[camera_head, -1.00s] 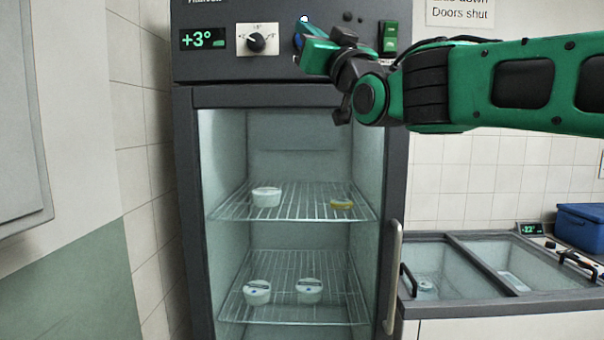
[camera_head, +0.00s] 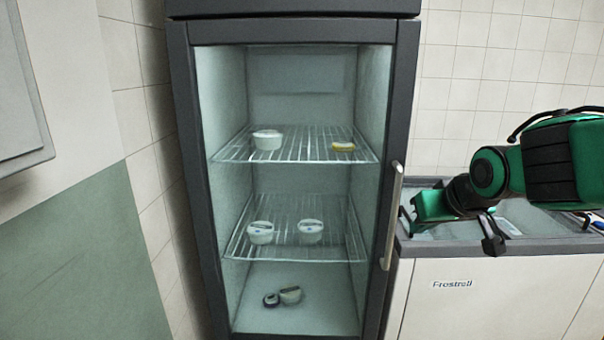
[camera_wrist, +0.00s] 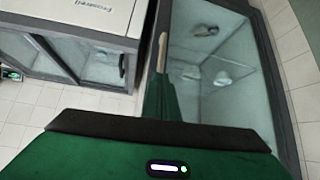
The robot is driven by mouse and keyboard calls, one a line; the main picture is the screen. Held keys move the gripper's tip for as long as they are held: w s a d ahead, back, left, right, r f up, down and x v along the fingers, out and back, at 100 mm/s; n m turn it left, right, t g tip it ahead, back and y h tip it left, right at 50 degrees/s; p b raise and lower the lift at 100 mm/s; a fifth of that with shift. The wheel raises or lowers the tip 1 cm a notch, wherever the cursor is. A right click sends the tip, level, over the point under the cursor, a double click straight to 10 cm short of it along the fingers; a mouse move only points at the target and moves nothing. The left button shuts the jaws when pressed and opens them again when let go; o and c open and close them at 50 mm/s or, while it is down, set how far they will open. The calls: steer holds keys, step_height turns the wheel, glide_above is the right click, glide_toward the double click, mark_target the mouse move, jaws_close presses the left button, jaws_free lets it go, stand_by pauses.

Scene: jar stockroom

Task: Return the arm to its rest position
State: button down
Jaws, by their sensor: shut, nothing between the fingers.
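My gripper (camera_head: 432,206) is at the right of the head view, in front of the low chest freezer and right of the fridge's door handle. It is shut and empty. In the wrist view, its green fingers (camera_wrist: 164,98) stand together with nothing between them, with the fridge behind. My arm reaches in from the right edge of the head view. The arm hides part of the freezer top.
The tall fridge (camera_head: 180,120) has its glass door closed and its handle (camera_head: 393,215) on the right. White tubs (camera_head: 268,139) and a yellow one (camera_head: 343,146) stand inside; small jars (camera_head: 290,295) are on its floor. The chest freezer (camera_head: 480,300) stands right.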

steer(key=s+d+f+m+g, duration=0.1)
steer(key=s+d+f+g, duration=0.25)
steer(key=s+f, duration=0.45)
steer(key=s+d+f+m+g, duration=0.1)
steer(key=s+d+m+g, duration=0.1)
steer(key=s+d, duration=0.4)
steer(key=s+d+f+m+g, duration=0.1)
steer(key=s+d+m+g, duration=0.2)
steer(key=s, duration=1)
steer(key=d+m, duration=0.1)
steer(key=d, duration=0.2)
steer(key=shift+s+f+m+h, duration=0.3)
steer(key=shift+f, duration=0.05)
steer(key=shift+d, duration=0.1)
steer(key=shift+w+f, duration=0.25)
steer(key=shift+w, duration=0.4)
